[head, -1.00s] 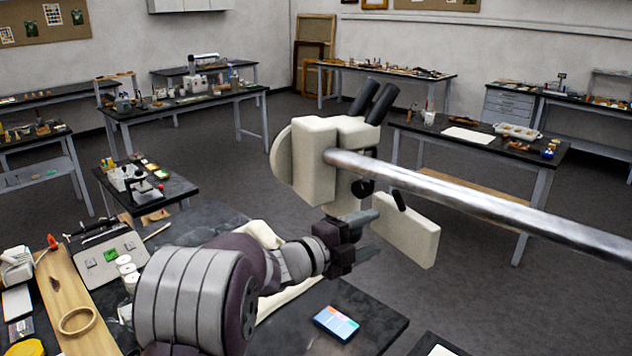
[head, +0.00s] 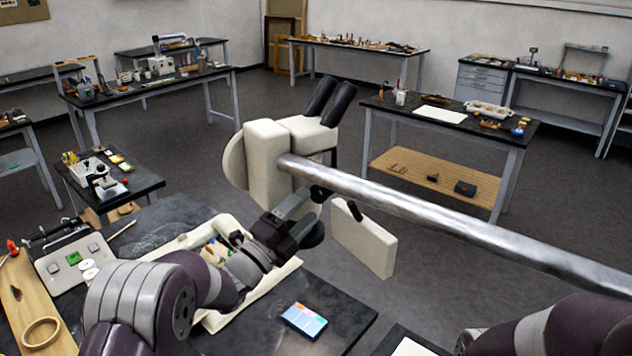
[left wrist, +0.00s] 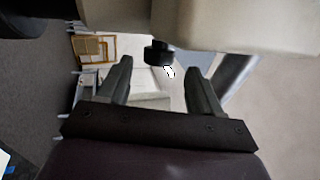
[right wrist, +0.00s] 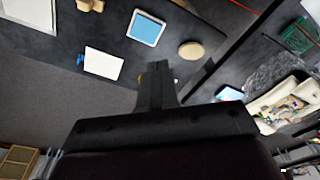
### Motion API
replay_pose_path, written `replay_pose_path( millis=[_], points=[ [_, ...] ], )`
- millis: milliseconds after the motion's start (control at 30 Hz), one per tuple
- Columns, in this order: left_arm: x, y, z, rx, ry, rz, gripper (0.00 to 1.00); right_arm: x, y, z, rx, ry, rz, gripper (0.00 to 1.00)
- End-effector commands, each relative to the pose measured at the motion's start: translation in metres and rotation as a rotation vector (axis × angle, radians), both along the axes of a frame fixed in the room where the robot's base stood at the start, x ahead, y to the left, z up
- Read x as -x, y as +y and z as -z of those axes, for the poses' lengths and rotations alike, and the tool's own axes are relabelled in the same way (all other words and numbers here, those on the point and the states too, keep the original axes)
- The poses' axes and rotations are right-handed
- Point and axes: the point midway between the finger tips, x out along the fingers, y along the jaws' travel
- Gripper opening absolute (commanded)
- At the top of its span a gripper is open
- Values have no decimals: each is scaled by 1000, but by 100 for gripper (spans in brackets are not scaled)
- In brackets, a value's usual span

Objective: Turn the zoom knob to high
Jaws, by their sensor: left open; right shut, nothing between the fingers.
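The microscope (head: 268,165) has a cream body and two black eyepieces and hangs on a thick metal boom (head: 400,205). In the left wrist view a round black knob (left wrist: 158,52) sticks out below the cream housing (left wrist: 230,22), with a small white mark beside it. My left gripper (head: 300,213) is open under the microscope head. In the left wrist view its fingers (left wrist: 158,70) stand on either side of the knob's line, with the knob at or just past the tips; contact is not visible. My right gripper (right wrist: 157,68) is shut and empty, outside the head view.
A cream panel (head: 362,240) hangs right of my left gripper. The boom crosses above to the right.

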Motion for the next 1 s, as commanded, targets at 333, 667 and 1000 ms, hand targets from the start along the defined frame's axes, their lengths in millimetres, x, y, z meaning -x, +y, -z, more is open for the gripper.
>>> replay_pose_path(
  millis=[333, 667, 1000],
  points=[
    [-38, -30, -16, 0, 3, 1, 65, 0, 0, -29, 0, 0, 0, 0],
    [-41, -32, -16, 1, 3, 0, 65, 0, 0, -29, 0, 0, 0, 0],
    [-41, -32, -16, -17, 16, 2, 13, 0, 0, -28, 0, 0, 0, 0]
  ],
)
